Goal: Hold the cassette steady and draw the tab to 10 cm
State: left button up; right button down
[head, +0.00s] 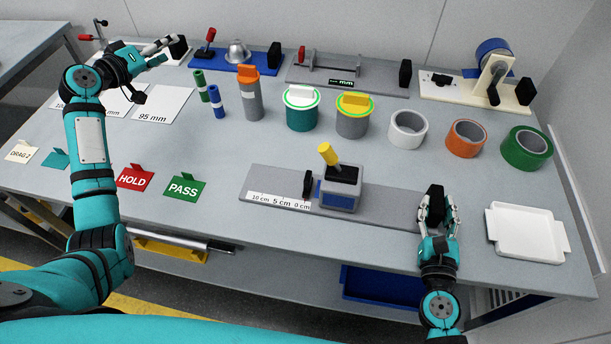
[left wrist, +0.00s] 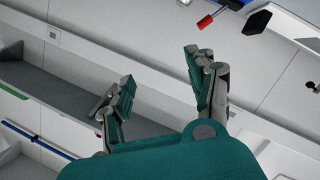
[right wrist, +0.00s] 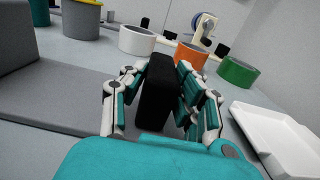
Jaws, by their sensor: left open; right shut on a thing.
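The cassette (head: 340,192) is a grey box with a blue side, a dark top and a tilted yellow knob (head: 327,154). It sits on a long grey board (head: 390,207) with a white scale (head: 278,201) marked 10, 5 and 0 cm. A black upright tab (head: 307,184) stands beside the cassette's left side, near the 0 cm mark. My right gripper (head: 438,200) is shut on the black block (right wrist: 158,90) at the board's right end, fingers on both sides. My left gripper (head: 166,52) is open and empty over the table's far left, away from the cassette.
A white tray (head: 530,246) lies right of my right gripper. Tape rolls, including a green one (head: 526,148), and lidded canisters (head: 301,110) stand behind the board. Red HOLD (head: 134,179) and green PASS (head: 184,188) cards stand to its left. Fixtures line the back edge.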

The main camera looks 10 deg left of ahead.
pick_arm(q)
jog(key=d+r+m+g+h, duration=0.2)
jog(key=d+m+g+h, duration=0.2)
jog(key=d+m, duration=0.75)
jog(key=m+g+y, duration=0.3)
jog(key=m+g, duration=0.8)
jog(key=m, duration=0.1)
send_near(305, 178)
jog(key=x, duration=1.1)
jog(key=shift+w+a+f, duration=0.1)
jog(key=shift+w+a, duration=0.1)
jog(key=shift+w, duration=0.15)
grip_shut()
